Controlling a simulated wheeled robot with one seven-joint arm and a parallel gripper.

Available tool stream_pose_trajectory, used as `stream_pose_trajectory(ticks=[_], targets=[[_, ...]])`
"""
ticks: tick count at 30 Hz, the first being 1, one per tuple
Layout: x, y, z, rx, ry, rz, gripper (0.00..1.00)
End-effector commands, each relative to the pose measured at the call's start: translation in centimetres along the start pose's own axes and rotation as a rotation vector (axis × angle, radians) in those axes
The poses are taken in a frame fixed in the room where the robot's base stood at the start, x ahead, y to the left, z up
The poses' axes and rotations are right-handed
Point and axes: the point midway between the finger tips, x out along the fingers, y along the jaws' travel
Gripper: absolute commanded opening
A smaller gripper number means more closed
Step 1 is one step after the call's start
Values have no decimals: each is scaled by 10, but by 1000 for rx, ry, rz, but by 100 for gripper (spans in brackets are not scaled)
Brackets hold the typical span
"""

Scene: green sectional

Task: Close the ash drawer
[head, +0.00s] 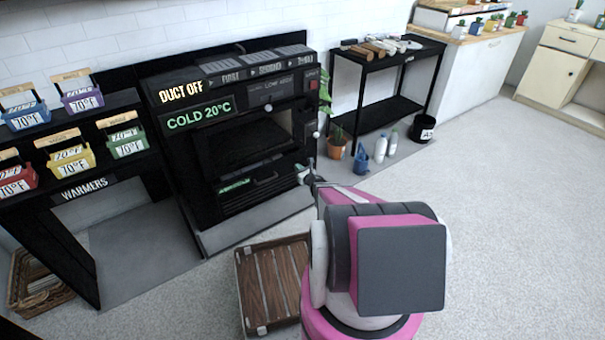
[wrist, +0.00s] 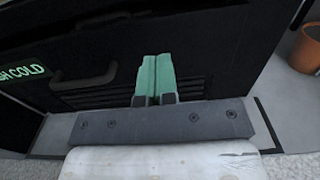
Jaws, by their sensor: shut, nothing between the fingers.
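The ash drawer (head: 250,188) is the black front low on the black stove, with a green lit label and a bar handle. In the wrist view the drawer front (wrist: 200,50) fills much of the picture, with the label ending in "COLD" and the handle (wrist: 88,80) at left. My gripper (head: 303,172) is at the right side of the drawer front. Its green fingertips (wrist: 155,58) are together and empty, right of the handle and in front of the slotted panel. I cannot tell whether they touch it, or how far out the drawer stands.
A wooden slatted crate (head: 270,280) stands on the floor in front of the stove. A potted plant (head: 336,148), a blue watering can (head: 361,160) and white bottles (head: 381,148) stand at right. The floor further right is clear.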

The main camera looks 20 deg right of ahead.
Motion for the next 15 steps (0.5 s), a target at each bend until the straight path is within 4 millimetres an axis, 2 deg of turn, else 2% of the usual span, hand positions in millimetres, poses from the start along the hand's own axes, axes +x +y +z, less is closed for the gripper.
stream_pose_trajectory(ticks=[1,6,9,15], targets=[[13,-1,-2,0,0,0,0],[43,-1,-1,0,-1,0,0],[56,-1,-1,0,1,0,0],[72,-1,-1,1,0,-2,0]])
